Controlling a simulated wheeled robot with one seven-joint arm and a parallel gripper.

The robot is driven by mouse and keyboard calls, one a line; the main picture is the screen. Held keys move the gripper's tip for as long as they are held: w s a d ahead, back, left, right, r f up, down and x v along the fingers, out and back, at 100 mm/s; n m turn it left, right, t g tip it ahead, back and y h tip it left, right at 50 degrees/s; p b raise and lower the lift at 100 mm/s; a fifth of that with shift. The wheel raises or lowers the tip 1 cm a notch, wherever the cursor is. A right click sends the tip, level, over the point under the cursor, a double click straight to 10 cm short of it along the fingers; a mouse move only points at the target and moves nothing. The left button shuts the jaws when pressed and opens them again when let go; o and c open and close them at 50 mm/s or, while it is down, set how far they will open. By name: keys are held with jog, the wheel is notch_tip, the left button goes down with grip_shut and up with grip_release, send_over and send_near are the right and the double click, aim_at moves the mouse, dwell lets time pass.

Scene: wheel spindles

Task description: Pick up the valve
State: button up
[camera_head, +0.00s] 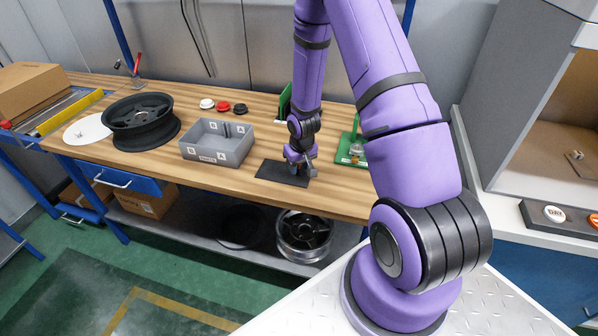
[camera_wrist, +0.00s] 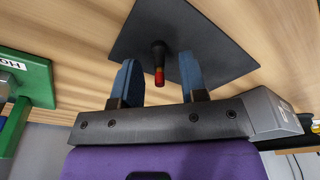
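The valve (camera_wrist: 159,62) is a small black piece with a red end. In the wrist view it is on a dark square mat (camera_wrist: 215,50), which also shows in the head view (camera_head: 282,174) on the wooden table. My gripper (camera_wrist: 160,78) is open, with its two blue fingers apart on either side of the valve's red end. I cannot tell whether either finger touches it. In the head view my gripper (camera_head: 301,168) is low over the mat and hides the valve.
A grey compartment box (camera_head: 218,143) stands left of the mat. A black wheel rim (camera_head: 140,122) lies farther left. A green fixture (camera_head: 351,148) stands right of my gripper, and another green piece (camera_head: 284,103) is behind it. Red, white and black round pieces (camera_head: 223,106) lie at the back.

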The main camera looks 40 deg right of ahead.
grip_shut()
dwell(0.5)
